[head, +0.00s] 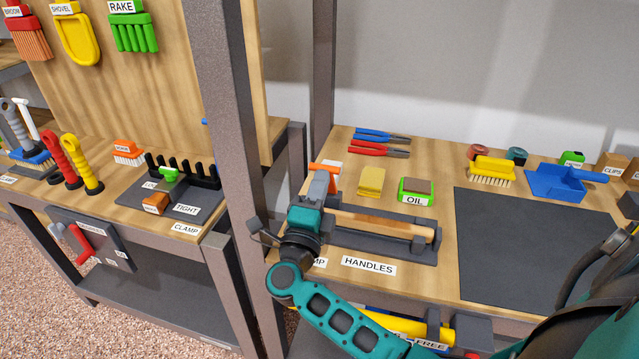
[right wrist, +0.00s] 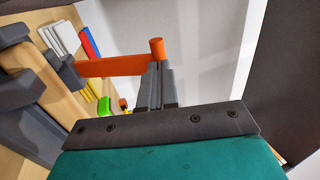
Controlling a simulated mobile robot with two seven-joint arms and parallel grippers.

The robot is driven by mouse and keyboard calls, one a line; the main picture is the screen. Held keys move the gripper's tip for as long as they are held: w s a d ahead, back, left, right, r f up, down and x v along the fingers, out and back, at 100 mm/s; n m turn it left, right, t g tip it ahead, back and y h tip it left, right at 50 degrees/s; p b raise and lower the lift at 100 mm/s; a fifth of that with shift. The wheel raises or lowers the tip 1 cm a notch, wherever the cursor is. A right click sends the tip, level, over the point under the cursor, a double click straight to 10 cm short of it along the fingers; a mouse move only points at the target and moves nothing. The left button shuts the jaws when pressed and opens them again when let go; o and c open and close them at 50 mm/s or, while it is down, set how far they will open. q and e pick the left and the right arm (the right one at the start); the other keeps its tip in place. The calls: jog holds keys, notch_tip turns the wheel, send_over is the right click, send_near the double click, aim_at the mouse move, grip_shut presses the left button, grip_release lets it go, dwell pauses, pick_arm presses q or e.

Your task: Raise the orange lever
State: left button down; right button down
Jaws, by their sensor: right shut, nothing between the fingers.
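The orange lever (head: 324,168) shows in the head view just beyond the tips of my right gripper, at the back left of the right-hand bench. In the right wrist view the lever (right wrist: 110,67) is an orange bar that ends in a round orange knob, right by my fingertips. My right gripper (head: 320,182) is shut and empty, with its fingers close to the lever. In the wrist view the shut fingers (right wrist: 156,85) overlap the lever near its knob end; I cannot tell whether they touch. The lever's mount is partly hidden. My left gripper is not in view.
A grey rack with a wooden handle (head: 373,224) lies right of my gripper. A yellow block (head: 370,181), a green-based oil block (head: 416,190) and red pliers (head: 378,149) lie beyond. A steel post (head: 222,120) stands to the left. The dark mat (head: 535,238) is clear.

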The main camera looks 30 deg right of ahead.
jog(key=shift+w+d+r+y+p, duration=0.15)
jog(key=shift+r+p, duration=0.2)
jog(key=shift+p, duration=0.2)
jog(key=shift+w+d+r+y+p, duration=0.15)
jog(key=shift+r+p, duration=0.15)
jog(key=shift+p, duration=0.2)
jog(key=shift+g+p, duration=0.3)
jog(key=shift+p, duration=0.35)
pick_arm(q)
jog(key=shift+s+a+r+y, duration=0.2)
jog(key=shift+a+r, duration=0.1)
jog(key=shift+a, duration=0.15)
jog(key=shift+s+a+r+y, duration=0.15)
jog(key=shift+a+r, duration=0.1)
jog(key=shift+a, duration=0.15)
pick_arm(e)
jog(key=shift+w+d+f, duration=0.1)
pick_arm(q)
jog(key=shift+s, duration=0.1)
pick_arm(e)
jog(key=shift+f, duration=0.1)
